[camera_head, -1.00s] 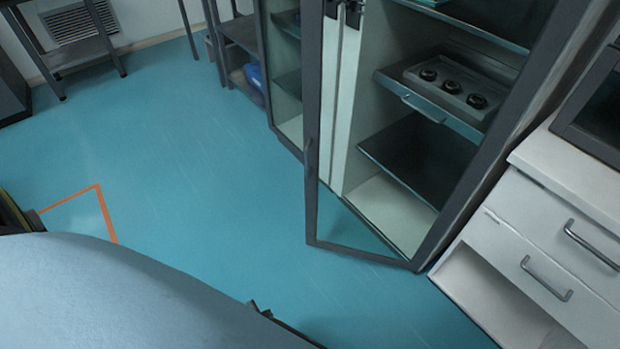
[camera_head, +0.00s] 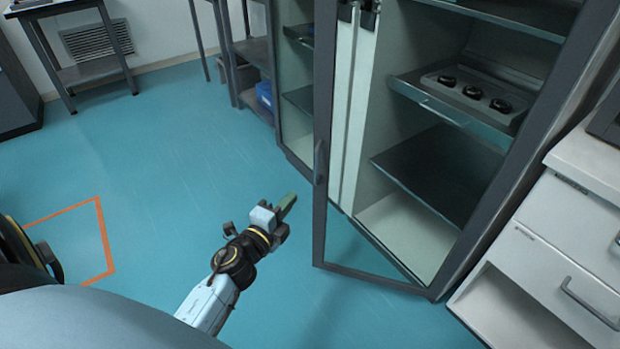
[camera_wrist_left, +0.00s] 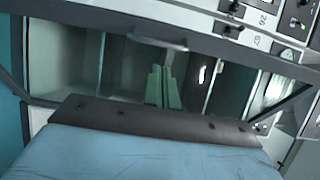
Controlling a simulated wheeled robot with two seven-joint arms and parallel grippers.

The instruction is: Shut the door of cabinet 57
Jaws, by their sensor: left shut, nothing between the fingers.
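The open cabinet (camera_head: 575,95) stands at the right, and its glass door (camera_head: 320,215) with a dark grey frame is swung out toward the left. A vertical handle (camera_head: 319,160) is on the door's frame. My left gripper (camera_head: 287,205) has greenish fingers, shut and empty, in front of and left of the door, apparently apart from it. In the left wrist view the fingers (camera_wrist_left: 163,88) point toward a grey frame with a bar handle (camera_wrist_left: 158,42). My right gripper is not in view.
A white drawer unit (camera_head: 560,240) stands right of the cabinet. A shelf rack with a blue bin (camera_head: 264,95) is behind. Blue floor (camera_head: 150,150) is free at the left.

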